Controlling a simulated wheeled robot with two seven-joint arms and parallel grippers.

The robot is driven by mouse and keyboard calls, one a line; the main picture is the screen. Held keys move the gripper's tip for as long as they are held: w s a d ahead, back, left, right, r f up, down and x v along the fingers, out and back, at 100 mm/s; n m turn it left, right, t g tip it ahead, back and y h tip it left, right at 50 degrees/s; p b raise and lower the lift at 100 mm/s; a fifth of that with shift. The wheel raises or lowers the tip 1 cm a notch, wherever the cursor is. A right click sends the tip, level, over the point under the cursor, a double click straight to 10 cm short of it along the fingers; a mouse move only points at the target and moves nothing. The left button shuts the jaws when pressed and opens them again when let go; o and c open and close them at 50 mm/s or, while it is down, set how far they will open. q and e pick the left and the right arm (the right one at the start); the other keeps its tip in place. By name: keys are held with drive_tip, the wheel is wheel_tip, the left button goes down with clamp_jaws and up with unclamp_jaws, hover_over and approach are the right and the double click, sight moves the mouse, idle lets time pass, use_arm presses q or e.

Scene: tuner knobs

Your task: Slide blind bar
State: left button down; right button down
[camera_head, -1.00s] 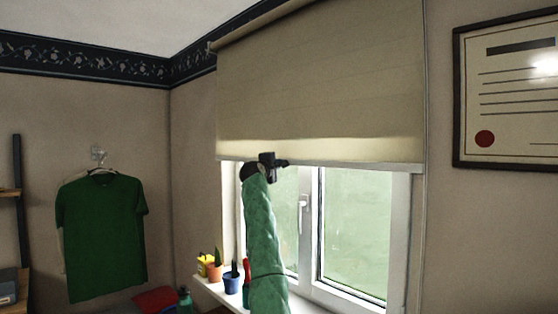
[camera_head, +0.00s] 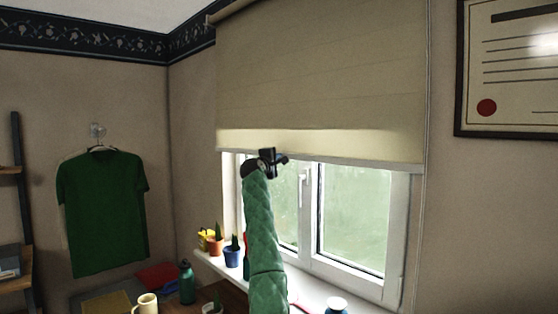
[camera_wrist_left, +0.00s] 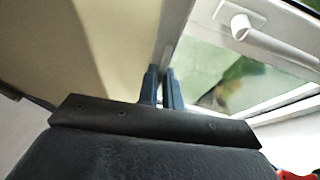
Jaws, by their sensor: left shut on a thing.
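The beige roller blind (camera_head: 320,75) hangs over the upper part of the window in the head view. Its pale bottom bar (camera_head: 350,159) runs along the lower edge of the fabric. My left gripper (camera_head: 282,160) is at this bar, left of its middle. In the left wrist view the two dark fingers (camera_wrist_left: 162,88) are close together at the edge of the blind (camera_wrist_left: 80,45), shut on the bar. The fingertips hide the gripped part of the bar. My right gripper is not in view.
The windowsill below holds small potted plants (camera_head: 232,256). A desk with a cream mug (camera_head: 146,304) and a green bottle (camera_head: 187,283) is at lower left. A green shirt (camera_head: 102,212) hangs on the left wall. A framed certificate (camera_head: 510,70) hangs at right.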

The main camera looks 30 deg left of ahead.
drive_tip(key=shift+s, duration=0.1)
use_arm(q)
drive_tip(key=c, duration=1.6)
unclamp_jaws()
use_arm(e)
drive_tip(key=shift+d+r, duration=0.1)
use_arm(q)
drive_tip(key=shift+o, duration=0.2)
